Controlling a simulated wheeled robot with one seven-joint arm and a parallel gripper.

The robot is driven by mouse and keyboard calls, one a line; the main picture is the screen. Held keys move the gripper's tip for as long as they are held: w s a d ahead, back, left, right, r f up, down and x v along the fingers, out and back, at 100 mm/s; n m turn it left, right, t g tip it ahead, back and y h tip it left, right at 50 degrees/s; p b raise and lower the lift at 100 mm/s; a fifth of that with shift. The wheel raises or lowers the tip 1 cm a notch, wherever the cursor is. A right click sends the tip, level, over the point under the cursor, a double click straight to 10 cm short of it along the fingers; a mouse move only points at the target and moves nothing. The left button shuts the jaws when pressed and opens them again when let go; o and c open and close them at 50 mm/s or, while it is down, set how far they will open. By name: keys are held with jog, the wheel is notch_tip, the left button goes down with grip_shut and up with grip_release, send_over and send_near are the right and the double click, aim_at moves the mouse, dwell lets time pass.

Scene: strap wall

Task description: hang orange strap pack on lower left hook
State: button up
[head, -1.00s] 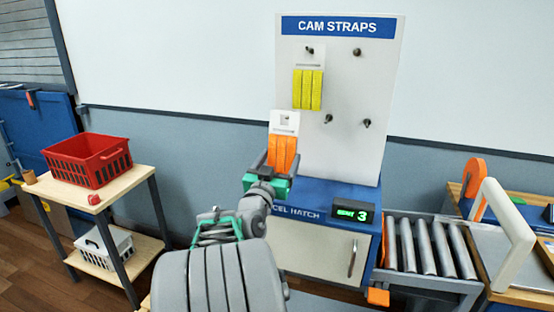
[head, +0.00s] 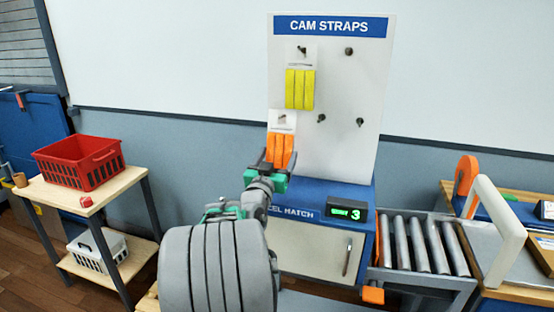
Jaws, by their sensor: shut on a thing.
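The orange strap pack (head: 279,148) has a white header card (head: 288,126) on top and hangs upright in front of the board's lower left edge. My gripper (head: 277,168) is shut on its lower part. A small dark peg-like shape (head: 282,118) shows at the card's opening; I cannot tell whether it passes through. Two lower hooks are bare, one in the middle (head: 321,118) and one at the right (head: 360,122). A yellow strap pack (head: 300,88) hangs from the upper left hook (head: 301,50). The upper right hook (head: 348,50) is bare.
The white CAM STRAPS board (head: 340,150) stands on a blue-topped cabinet (head: 315,192) with a green display (head: 346,212). A roller conveyor (head: 420,245) lies to the right. A shelf (head: 40,193) with a red basket (head: 80,162) stands at the left.

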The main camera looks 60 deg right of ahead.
dwell(0.4)
jog(key=o, duration=1.4)
